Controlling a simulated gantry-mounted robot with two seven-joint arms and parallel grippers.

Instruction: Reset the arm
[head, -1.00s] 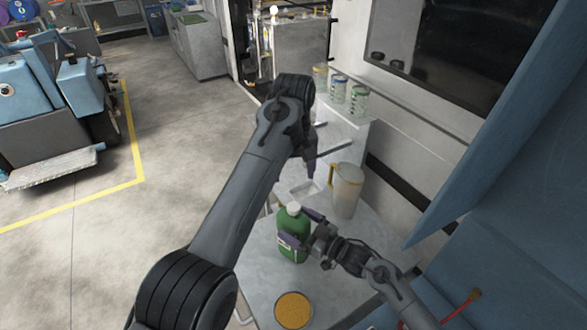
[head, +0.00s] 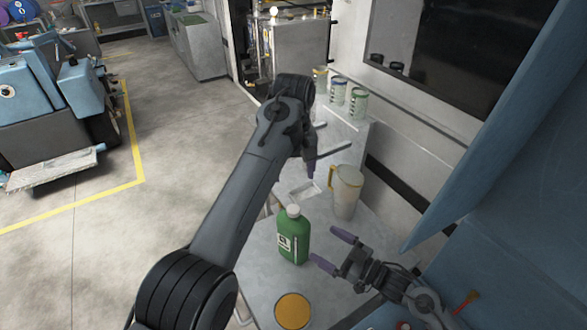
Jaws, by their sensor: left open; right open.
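My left gripper (head: 311,168) is at the end of the large arm that crosses the middle of the head view. The bottle stands upright on the grey workbench (head: 259,268).
A clear pitcher (head: 346,191) with a yellow handle stands behind the bottle. A round orange-topped container (head: 293,310) is at the front of the bench. The white tray (head: 306,190) lies beyond the bottle. Several jars (head: 337,91) stand at the back. A blue panel (head: 495,150) slants at right.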

